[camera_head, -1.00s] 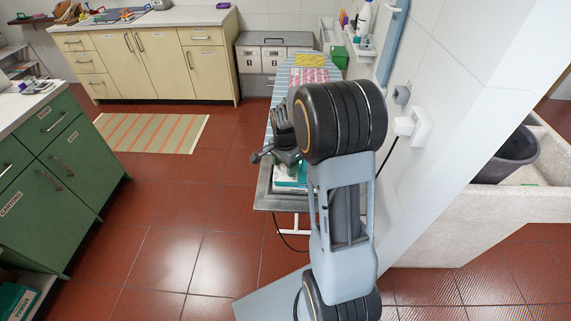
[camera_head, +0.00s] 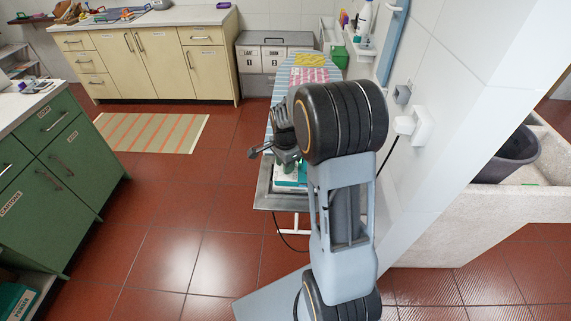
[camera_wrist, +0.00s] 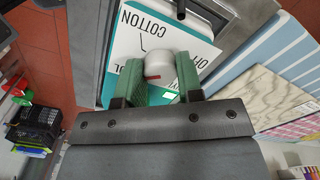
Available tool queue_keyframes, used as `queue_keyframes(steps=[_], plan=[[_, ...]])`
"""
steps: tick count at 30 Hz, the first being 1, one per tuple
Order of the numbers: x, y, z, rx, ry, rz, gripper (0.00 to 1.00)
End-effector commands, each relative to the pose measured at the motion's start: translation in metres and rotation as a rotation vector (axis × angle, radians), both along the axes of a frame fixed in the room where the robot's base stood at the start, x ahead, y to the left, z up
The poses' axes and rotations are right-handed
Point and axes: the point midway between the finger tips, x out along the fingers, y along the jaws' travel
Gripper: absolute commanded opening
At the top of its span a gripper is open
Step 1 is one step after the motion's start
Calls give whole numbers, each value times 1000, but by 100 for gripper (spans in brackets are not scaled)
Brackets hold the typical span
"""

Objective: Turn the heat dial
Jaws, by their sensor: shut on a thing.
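The heat dial (camera_wrist: 159,68) is a pale round knob with a red mark, in the wrist view. It sits on a white and teal panel (camera_wrist: 127,52) lettered COTTON, with other words partly covered. My gripper (camera_wrist: 160,82) has its green fingers shut on the dial, one on each side. In the head view my gripper (camera_head: 288,158) is over the panel (camera_head: 293,182) at the near end of the ironing board (camera_head: 283,108). The dial is hidden there by my gripper and arm.
A white wall with sockets (camera_head: 411,124) stands close on the right. A stone basin holds a dark bucket (camera_head: 507,158). A green cabinet (camera_head: 65,165) is at left, cream cabinets (camera_head: 160,62) at the back.

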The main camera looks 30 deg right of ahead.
Motion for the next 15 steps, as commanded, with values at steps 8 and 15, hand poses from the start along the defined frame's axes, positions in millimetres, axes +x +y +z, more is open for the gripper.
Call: queue_keyframes(steps=[8, 15], plan=[[1, 0, 0, 0, 0, -260, 10], [1, 0, 0, 0, 0, -483, 10]])
